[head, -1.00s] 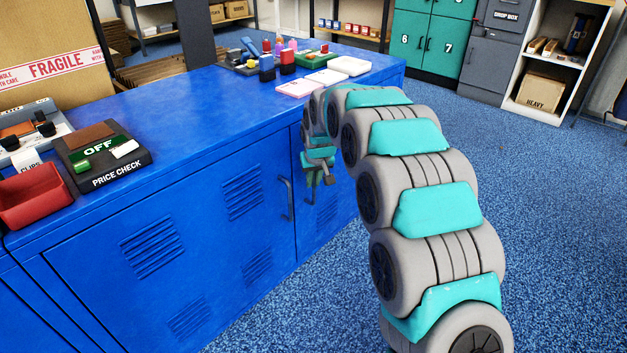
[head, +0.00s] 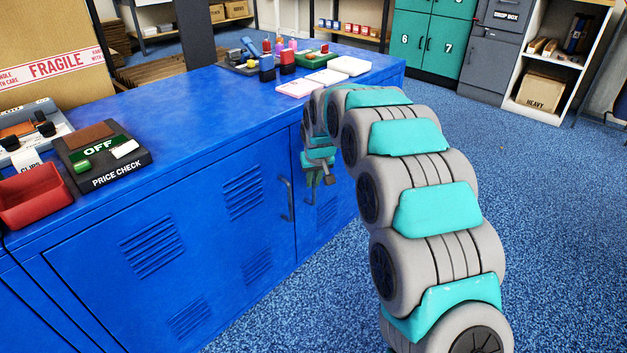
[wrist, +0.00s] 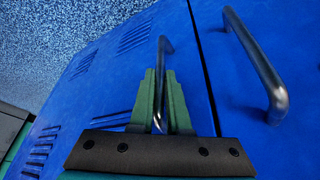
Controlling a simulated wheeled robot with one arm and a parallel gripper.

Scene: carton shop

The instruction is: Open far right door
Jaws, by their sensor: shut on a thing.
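The far right door (head: 331,205) is the right-hand blue door of the long counter, partly hidden behind my arm in the head view. It also shows in the wrist view (wrist: 120,62), with louvre slots. It looks closed, with a thin dark seam beside the neighbouring door (wrist: 220,95). My gripper (head: 312,182) is at this door. In the wrist view its green fingers (wrist: 161,100) are shut on the dark metal door handle (wrist: 164,55), with the bar between them. The neighbouring door's handle (wrist: 262,68) is apart from the fingers, to the right.
The blue counter top (head: 200,120) carries a price check box (head: 105,158), a red tray (head: 35,197), a large carton (head: 50,60) and small items at its far end. Blue carpet (head: 560,220) lies open to the right of the counter.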

